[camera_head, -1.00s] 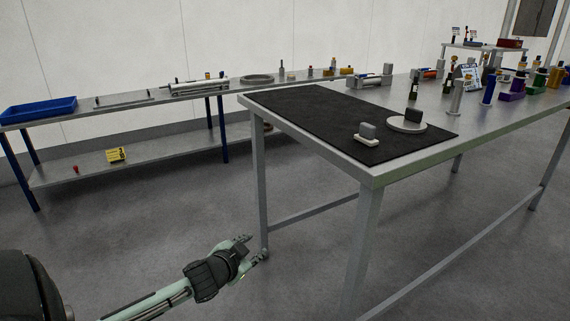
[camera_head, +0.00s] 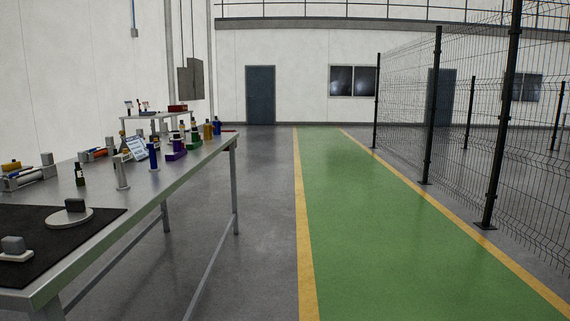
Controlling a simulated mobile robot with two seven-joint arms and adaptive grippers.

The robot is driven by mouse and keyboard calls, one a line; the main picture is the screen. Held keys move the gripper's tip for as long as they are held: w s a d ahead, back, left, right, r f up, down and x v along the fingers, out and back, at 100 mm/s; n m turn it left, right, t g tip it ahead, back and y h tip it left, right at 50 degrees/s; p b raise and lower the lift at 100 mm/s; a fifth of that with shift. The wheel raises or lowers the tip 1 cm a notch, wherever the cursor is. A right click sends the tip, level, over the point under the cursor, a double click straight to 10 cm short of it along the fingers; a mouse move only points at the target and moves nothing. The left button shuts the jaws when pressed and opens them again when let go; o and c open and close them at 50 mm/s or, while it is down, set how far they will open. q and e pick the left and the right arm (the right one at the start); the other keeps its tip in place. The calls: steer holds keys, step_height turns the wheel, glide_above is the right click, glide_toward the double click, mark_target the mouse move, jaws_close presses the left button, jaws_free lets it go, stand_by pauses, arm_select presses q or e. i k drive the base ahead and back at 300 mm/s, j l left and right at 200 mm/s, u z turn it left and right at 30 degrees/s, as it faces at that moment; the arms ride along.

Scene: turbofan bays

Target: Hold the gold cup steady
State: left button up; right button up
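I cannot make out a gold cup for certain. A small gold-yellow item (camera_head: 207,131) stands near the far end of the long metal table (camera_head: 128,190). It is too small to tell whether it is a cup. Another small yellow item (camera_head: 12,165) is at the left edge of the view, by a grey fixture. Neither of my grippers shows in the head view.
A dark mat (camera_head: 85,225) on the table's near end bears a round white disc (camera_head: 69,218) with a dark block. A green walkway (camera_head: 390,210) with yellow borders runs clear to the right. A wire fence (camera_head: 430,100) stands beyond it.

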mark_target(208, 129)
steer(key=i+z, duration=0.2)
steer(key=i, duration=8.15)
steer(key=i+u, duration=0.25)
steer(key=u, duration=0.15)
steer(key=i+l+u, duration=0.1)
steer(key=i+u, duration=0.25)
steer(key=i+l+u, duration=0.15)
steer(key=u, duration=2.1)
